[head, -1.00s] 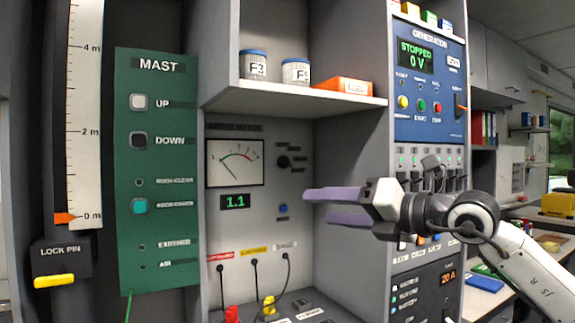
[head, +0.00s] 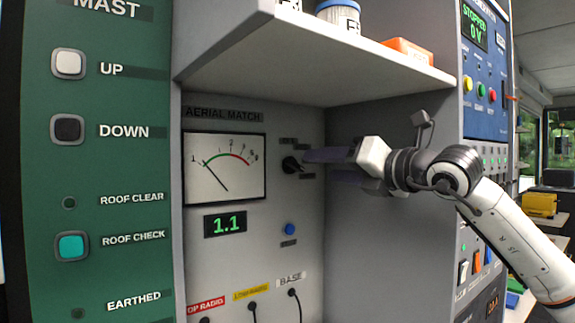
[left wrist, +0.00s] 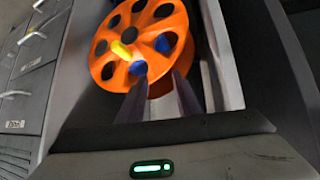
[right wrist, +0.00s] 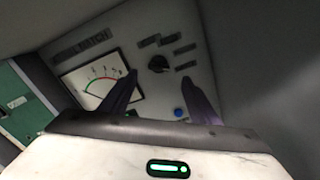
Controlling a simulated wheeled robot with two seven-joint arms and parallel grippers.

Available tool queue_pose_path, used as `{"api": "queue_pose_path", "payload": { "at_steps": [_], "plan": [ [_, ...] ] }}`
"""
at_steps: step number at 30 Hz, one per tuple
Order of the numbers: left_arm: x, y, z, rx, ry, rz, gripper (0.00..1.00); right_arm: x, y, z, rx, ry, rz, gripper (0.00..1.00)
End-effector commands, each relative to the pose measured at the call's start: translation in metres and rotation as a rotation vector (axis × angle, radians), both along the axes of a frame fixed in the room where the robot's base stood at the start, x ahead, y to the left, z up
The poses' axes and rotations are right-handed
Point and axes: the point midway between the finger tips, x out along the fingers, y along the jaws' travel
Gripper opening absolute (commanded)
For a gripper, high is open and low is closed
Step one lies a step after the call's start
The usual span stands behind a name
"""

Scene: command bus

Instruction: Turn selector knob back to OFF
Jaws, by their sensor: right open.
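The selector knob (head: 291,164) is a small black dial on the grey AERIAL MATCH panel, right of the needle meter. In the right wrist view the knob (right wrist: 158,64) lies ahead, between and beyond my two fingertips. Its small labels are unreadable, so I cannot tell its setting. My right gripper (head: 318,167) is open and level with the knob, just to its right in the head view. Contact is not clear. In the right wrist view the gripper (right wrist: 160,80) is empty. My left gripper (left wrist: 157,88) has its fingers apart in front of an orange reel (left wrist: 125,40).
A meter (head: 225,168), a green 1.1 display (head: 225,224) and a blue button (head: 289,229) share the panel. A white shelf (head: 320,65) overhangs it. The side wall of a cabinet (head: 390,250) stands to the right.

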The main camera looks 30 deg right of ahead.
Motion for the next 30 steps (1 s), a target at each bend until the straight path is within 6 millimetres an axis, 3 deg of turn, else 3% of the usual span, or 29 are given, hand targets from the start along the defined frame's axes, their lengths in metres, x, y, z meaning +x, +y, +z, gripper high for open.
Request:
{"api": "queue_pose_path", "payload": {
  "at_steps": [7,15,28,30],
  "plan": [
    [-0.021,0.002,0.004,-0.001,0.046,0.006,0.31,0.042,0.005,0.005,0.004,0.001,0.004,0.56],
    [-0.021,0.006,0.018,0.001,0.044,0.015,0.31,0.085,0.007,0.003,0.003,0.001,0.003,0.56],
    [-0.011,0.007,0.026,0.003,0.023,0.012,0.31,0.096,0.008,-0.001,0.0,0.0,0.001,0.56],
    [-0.011,0.006,0.026,0.003,0.024,0.012,0.31,0.096,0.008,-0.001,0.0,0.0,0.001,0.46]
  ]
}}
